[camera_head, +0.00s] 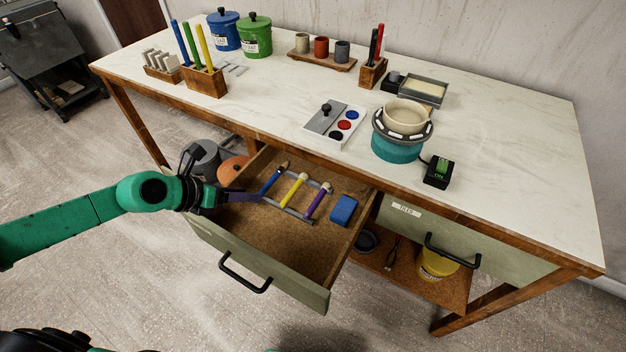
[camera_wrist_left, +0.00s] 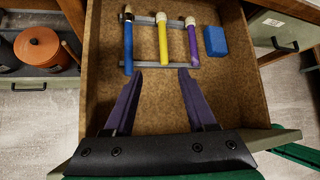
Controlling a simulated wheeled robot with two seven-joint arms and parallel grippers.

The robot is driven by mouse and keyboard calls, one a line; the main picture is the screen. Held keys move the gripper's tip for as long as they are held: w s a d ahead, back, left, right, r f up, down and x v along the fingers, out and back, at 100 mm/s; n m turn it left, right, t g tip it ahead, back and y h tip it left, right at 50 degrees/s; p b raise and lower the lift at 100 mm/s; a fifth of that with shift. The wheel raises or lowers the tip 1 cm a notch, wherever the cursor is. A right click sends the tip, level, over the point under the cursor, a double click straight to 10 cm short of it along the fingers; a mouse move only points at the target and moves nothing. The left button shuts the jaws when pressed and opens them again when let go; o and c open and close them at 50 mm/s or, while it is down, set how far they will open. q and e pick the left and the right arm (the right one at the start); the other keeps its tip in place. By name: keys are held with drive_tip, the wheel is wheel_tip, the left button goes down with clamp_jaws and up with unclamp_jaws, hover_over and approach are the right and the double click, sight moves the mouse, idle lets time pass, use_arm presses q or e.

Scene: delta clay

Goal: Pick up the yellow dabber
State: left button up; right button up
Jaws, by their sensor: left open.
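The yellow dabber (camera_head: 293,191) lies on a grey rack (camera_head: 291,214) in the open drawer, between a blue dabber (camera_head: 272,180) and a purple dabber (camera_head: 317,202). In the left wrist view the yellow dabber (camera_wrist_left: 162,41) is at the top centre, its pale tip pointing away. My left gripper (camera_head: 258,196) reaches in over the drawer from the left. In the left wrist view its two purple fingers (camera_wrist_left: 160,72) are open and empty, pointing toward the dabbers and apart from the yellow one. My right gripper is not in view.
The drawer (camera_head: 240,254) stands pulled out, with a blue sponge (camera_head: 343,209) right of the rack. The tabletop (camera_head: 270,110) overhangs the drawer's back. An orange pot (camera_head: 232,170) stands on the shelf left of the drawer. The drawer's front floor is bare.

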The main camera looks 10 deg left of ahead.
use_arm(q)
drive_tip(key=b, duration=0.4)
approach(286, 197)
drive_tip(key=x, duration=0.2)
drive_tip(key=shift+w+f, duration=0.3)
drive_tip(key=shift+w, duration=0.05)
drive_tip(key=x, duration=0.5)
drive_tip(key=shift+d+f, duration=0.25)
drive_tip(key=shift+d, duration=0.1)
clamp_jaws()
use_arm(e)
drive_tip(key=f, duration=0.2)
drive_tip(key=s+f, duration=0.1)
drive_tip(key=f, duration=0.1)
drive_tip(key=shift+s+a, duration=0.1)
